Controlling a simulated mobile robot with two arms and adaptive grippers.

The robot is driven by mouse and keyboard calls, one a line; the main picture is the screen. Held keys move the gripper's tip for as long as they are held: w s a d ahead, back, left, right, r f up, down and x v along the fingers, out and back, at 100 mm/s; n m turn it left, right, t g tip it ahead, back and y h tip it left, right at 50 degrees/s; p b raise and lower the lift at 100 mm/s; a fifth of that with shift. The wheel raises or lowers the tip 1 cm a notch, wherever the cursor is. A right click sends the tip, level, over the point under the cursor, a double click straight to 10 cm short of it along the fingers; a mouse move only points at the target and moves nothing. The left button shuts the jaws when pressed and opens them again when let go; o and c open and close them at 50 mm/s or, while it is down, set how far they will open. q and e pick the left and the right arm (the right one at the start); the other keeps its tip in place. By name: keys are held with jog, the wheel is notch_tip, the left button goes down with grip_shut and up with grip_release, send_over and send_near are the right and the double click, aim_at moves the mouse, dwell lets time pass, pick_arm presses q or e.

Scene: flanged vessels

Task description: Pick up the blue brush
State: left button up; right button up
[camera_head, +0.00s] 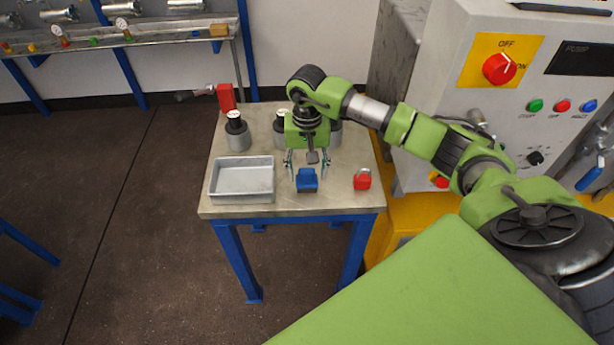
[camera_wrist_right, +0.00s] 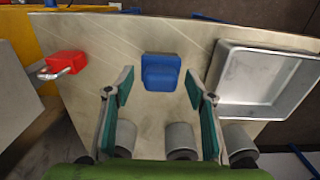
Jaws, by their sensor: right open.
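The blue brush (camera_head: 307,181) lies on the table top near its front edge, between a metal tray and a red padlock. It also shows in the right wrist view (camera_wrist_right: 161,72), just beyond and between the fingertips. My right gripper (camera_head: 307,163) hangs over the table, pointing down, with its fingers spread and nothing between them. In the right wrist view the two teal-padded fingers (camera_wrist_right: 159,88) stand wide apart, one on each side of the brush. The fingers do not touch the brush in that view. My left gripper is not in view.
The metal tray (camera_head: 242,199) is left of the brush, and the red padlock (camera_head: 362,180) is right of it. Several grey cylindrical vessels, one at the back left (camera_head: 237,134), stand behind. The control panel (camera_head: 535,100) rises at the right. Bare table separates brush and tray.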

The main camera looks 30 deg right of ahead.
jog(key=shift+f, duration=0.45)
jog(key=c, duration=1.2)
jog(key=shift+r, duration=0.1)
jog(key=shift+w+r+b, duration=0.1)
jog(key=shift+r+b, duration=0.35)
jog(key=shift+r, duration=0.05)
jog(key=s+d+r+b, duration=0.5)
jog(key=s+d+r, duration=0.3)
jog(key=s+r, duration=0.3)
jog(key=shift+s+r, duration=0.35)
jog(key=shift+r, duration=0.1)
